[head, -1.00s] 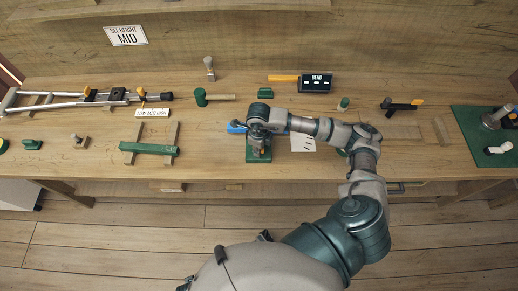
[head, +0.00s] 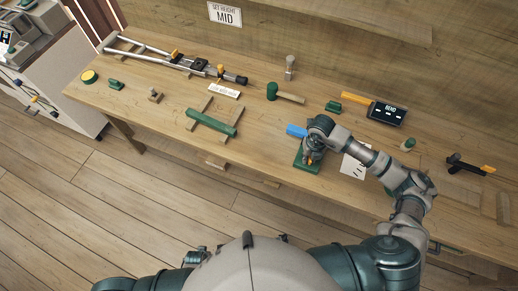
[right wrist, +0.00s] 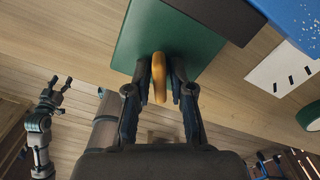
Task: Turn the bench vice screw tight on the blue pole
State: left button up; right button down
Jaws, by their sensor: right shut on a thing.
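The bench vice has a green base (head: 303,163) near the front edge of the bench, partly hidden under my right gripper. The blue pole (head: 296,131) sticks out to the left behind the gripper. In the right wrist view the blue pole (right wrist: 290,18) is at the upper right and the vice's green base (right wrist: 170,35) at the top. My right gripper (right wrist: 160,85) is shut on the orange screw handle (right wrist: 158,78), its fingers on either side. My left gripper (right wrist: 54,90) shows at the left of the right wrist view, open, empty and away from the vice.
A white card with black marks (head: 354,166) lies right of the vice. A green bar on wooden supports (head: 211,122), a green-headed mallet (head: 285,95) and a crutch (head: 170,58) lie on the bench. A BEND display (head: 387,111) stands behind.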

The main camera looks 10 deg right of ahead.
jog(key=c, duration=1.3)
grip_release()
jog(key=shift+a, duration=0.2)
jog(key=shift+r, duration=0.15)
jog(key=r+p, duration=0.3)
jog(key=r, duration=0.1)
jog(key=shift+d+r, duration=0.15)
jog(key=shift+d, duration=0.05)
jog(key=shift+r+p, duration=0.25)
jog(key=shift+p, duration=0.05)
jog(key=shift+a, duration=0.1)
